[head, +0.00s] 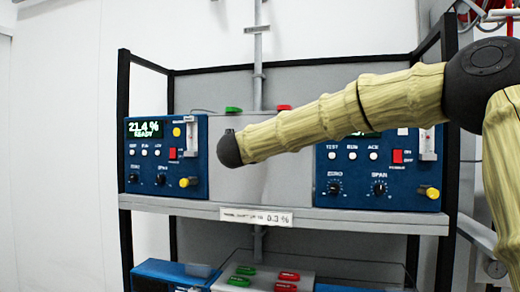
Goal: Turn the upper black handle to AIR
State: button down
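I cannot make out a black handle or an AIR marking in the head view. My sleeved arm crosses the middle from the right and covers part of the grey centre panel (190,100) and the right analyser. The arm's visible end is a dark rounded joint beside the left analyser. My gripper does not show. A green piece (234,109) and a red piece (284,107) sit at the top of the centre section. The left blue analyser (150,187) displays 21.4 % READY. The right blue analyser (352,202) has its display partly hidden by my arm.
A grey shelf (350,222) with a black frame (124,80) carries the analysers and a label (256,217) reading 0.3 %. A vertical grey pipe (258,70) rises behind. Below are a grey box (255,286) with green and red pieces and blue units.

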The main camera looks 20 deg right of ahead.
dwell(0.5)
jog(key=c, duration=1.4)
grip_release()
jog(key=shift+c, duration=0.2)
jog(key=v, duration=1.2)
